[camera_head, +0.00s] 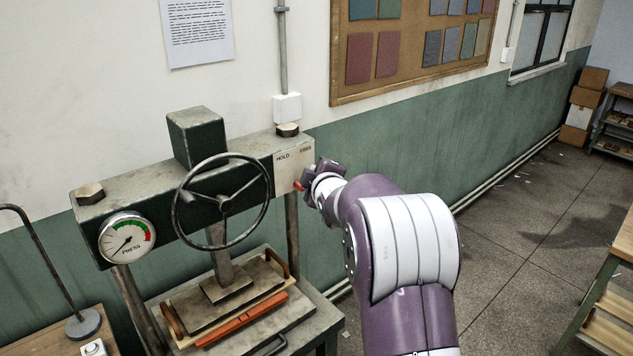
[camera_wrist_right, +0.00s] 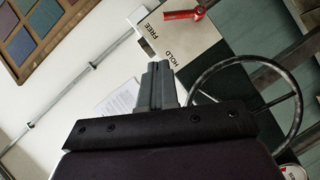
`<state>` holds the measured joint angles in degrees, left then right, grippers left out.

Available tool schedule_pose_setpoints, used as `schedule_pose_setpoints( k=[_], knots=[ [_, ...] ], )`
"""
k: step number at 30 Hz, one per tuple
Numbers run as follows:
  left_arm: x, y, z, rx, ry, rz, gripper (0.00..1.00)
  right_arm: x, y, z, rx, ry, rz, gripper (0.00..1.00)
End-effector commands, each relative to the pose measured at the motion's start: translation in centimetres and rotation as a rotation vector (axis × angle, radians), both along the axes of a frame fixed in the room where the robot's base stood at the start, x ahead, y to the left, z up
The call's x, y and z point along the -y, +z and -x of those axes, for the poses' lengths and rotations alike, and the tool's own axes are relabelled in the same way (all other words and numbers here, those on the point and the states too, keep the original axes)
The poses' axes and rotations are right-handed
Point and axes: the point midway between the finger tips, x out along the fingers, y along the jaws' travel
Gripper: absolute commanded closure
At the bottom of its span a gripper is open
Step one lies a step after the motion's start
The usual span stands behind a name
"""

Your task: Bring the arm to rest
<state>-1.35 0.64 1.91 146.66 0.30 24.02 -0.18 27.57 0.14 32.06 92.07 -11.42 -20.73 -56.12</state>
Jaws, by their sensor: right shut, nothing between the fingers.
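My right arm (camera_head: 400,240) reaches up from the bottom of the head view to the right end of the press. My right gripper (camera_head: 322,172) is beside the labelled plate there. In the wrist view the two grey fingers of the right gripper (camera_wrist_right: 157,80) are together with nothing between them. A red lever (camera_wrist_right: 183,14) shows past the fingertips and apart from them, its end towards the word FREE. Only a bit of the red lever (camera_head: 298,186) shows in the head view. My left gripper is not in view.
The green press (camera_head: 150,185) has a handwheel (camera_head: 222,200), a pressure gauge (camera_head: 126,238) and an orange layer under its plate. A wooden bench (camera_head: 622,235) stands at the right. The floor (camera_head: 520,220) between the arm and the bench is open.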

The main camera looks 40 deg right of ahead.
Motion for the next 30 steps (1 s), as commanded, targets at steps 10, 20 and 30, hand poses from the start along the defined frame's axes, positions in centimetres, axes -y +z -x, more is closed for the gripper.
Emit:
schedule_pose_setpoints(
  k=[10,20,30],
  knots=[
    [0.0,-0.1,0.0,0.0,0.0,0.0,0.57,-0.1,0.1,0.3,0.0,0.0,0.0,1.0],
    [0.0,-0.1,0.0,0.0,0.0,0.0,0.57,-0.1,-0.6,0.5,0.002,-0.03,-0.094,1.0],
    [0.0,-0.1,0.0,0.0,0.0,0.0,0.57,-14.9,-18.3,17.2,-0.56,-0.551,-0.987,1.0]
  ],
)
